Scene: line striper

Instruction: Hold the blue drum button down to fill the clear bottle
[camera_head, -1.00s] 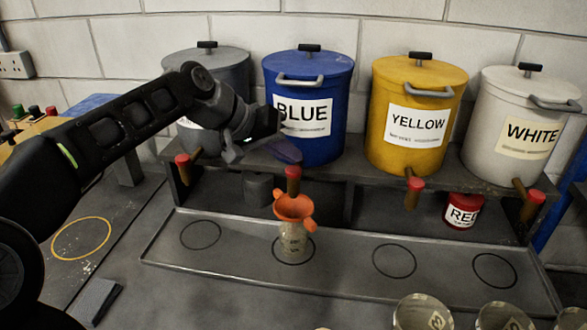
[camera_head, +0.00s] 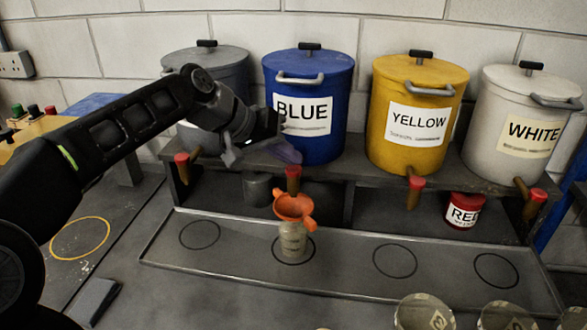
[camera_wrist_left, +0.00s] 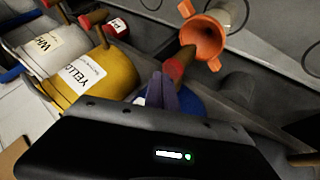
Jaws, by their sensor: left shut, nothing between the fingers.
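The blue drum (camera_head: 318,85) stands on the shelf with its red-topped button (camera_head: 293,173) at the front below it. The clear bottle (camera_head: 291,240) stands upright in a ring on the tray under that button, with an orange funnel (camera_head: 294,207) in its mouth. My left gripper (camera_head: 290,157) is shut and empty, its fingertips just above and behind the button; I cannot tell if they touch it. In the left wrist view the closed fingers (camera_wrist_left: 160,90) are beside the red button (camera_wrist_left: 174,69), with the funnel (camera_wrist_left: 203,40) beyond. My right gripper is out of view.
Grey, yellow (camera_head: 417,115) and white (camera_head: 520,120) drums share the shelf, each with a red-topped button. A red can (camera_head: 464,211) stands under the shelf. The tray (camera_head: 345,265) has empty rings. Several clear containers (camera_head: 423,312) stand at the front right.

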